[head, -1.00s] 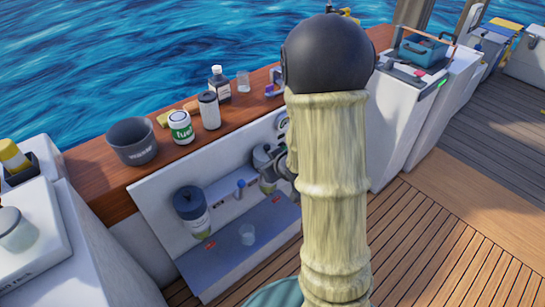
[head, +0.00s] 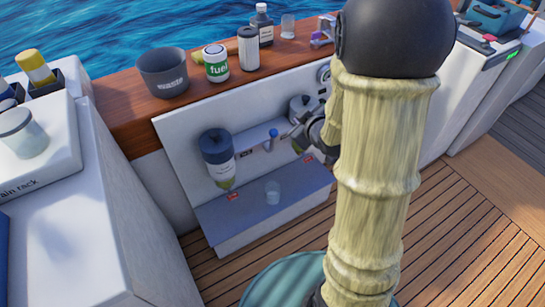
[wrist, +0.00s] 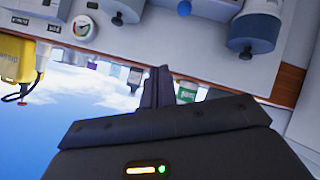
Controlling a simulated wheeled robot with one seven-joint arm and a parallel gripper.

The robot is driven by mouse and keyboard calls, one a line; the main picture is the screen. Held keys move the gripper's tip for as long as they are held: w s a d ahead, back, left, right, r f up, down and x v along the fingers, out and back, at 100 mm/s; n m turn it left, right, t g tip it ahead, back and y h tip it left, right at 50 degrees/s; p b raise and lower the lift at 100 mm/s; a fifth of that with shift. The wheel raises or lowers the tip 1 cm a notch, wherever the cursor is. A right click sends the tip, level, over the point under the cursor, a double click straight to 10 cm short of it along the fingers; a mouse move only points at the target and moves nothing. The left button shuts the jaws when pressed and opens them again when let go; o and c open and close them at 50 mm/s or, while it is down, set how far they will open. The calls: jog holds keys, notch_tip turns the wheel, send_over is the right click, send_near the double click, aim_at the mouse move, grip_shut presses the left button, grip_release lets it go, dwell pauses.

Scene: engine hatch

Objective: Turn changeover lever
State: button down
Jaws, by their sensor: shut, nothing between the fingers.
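The left canister (head: 217,150) is clear to see; the other (head: 300,108) is partly behind my gripper. My gripper (head: 288,137) is just right of the knob and looks apart from it. In the wrist view, which is upside down, my fingers (wrist: 158,76) are shut and empty. The blue knob (wrist: 184,8) shows at that view's top edge, beyond the fingertips. My arm hides the panel's right part.
A clear cup (head: 272,193) is on the blue-grey shelf below. The plank deck (head: 270,250) in front looks clear.

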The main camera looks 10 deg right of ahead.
jog(key=s+a+f+n+t+y+b, duration=0.1)
jog(key=a+f+n+t+b, duration=0.2)
jog(key=b, duration=1.4)
jog(key=s+a+f+n+t+y+b, duration=0.1)
jog(key=a+f+n+t+y+b, duration=0.1)
jog(key=f+n+b, duration=0.7)
notch_tip(320, 180, down, 7)
jog(key=a+b, duration=0.1)
jog(key=b, duration=0.8)
jog(key=shift+a+r+n+t+y, duration=0.2)
jog(key=shift+a+n+t+y, duration=0.1)
jog(key=shift+a+t, duration=0.1)
jog(key=p+x, duration=0.1)
jog(key=p, duration=0.2)
jog(key=p+x, duration=0.1)
jog(key=p, duration=0.1)
jog(key=p+x, duration=0.2)
jog(key=p, duration=0.1)
jog(key=shift+a+r+p, duration=0.1)
jog(key=shift+r+p, duration=0.15)
jog(key=shift+p, duration=0.1)
jog(key=shift+w+a+p, duration=0.1)
jog(key=shift+w+p, duration=0.15)
jog(key=shift+p, duration=1)
